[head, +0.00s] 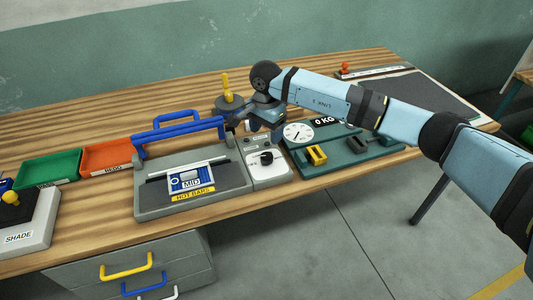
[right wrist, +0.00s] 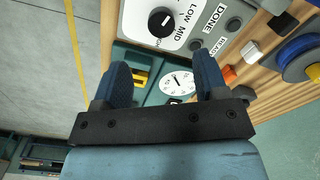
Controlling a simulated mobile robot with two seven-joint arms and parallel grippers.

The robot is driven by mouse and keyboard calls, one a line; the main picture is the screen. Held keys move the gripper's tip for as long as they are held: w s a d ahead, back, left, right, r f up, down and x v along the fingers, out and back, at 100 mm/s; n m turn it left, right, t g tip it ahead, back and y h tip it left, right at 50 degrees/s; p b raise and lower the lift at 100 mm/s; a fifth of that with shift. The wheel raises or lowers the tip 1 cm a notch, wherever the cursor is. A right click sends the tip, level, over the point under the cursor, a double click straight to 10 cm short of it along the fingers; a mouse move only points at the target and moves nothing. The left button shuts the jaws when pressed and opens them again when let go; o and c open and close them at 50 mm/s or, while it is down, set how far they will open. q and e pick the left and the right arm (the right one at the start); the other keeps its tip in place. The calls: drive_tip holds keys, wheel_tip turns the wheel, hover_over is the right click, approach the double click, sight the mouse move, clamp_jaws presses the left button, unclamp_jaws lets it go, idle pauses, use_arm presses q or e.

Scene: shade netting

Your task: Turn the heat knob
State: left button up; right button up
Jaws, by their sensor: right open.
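The heat knob (head: 266,158) is a round black knob on the white control panel (head: 266,174) at the right side of the sealing machine. In the right wrist view the knob (right wrist: 161,22) sits near the top, beside the printed words LOW and MID; a third label is partly hidden by it. A white mark shows on the knob. My right gripper (head: 259,128) is above the back of the panel, apart from the knob. Its two blue fingers (right wrist: 161,72) are spread with nothing between them. My left gripper is not in view.
The machine (head: 150,208) has a blue handle (head: 180,130), a HOT BARS label and a blue packet marked MID (head: 190,179). A green scale (head: 340,158) stands right of the panel. A post with a yellow top (head: 226,84) stands behind. Green and orange trays (head: 107,157) lie left.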

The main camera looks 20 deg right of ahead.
sight(266, 156)
wheel_tip(266, 156, down, 10)
drive_tip(key=shift+w+f+p, duration=0.1)
drive_tip(key=shift+f+p, duration=0.05)
drive_tip(key=shift+p, duration=0.35)
drive_tip(key=c, duration=0.9)
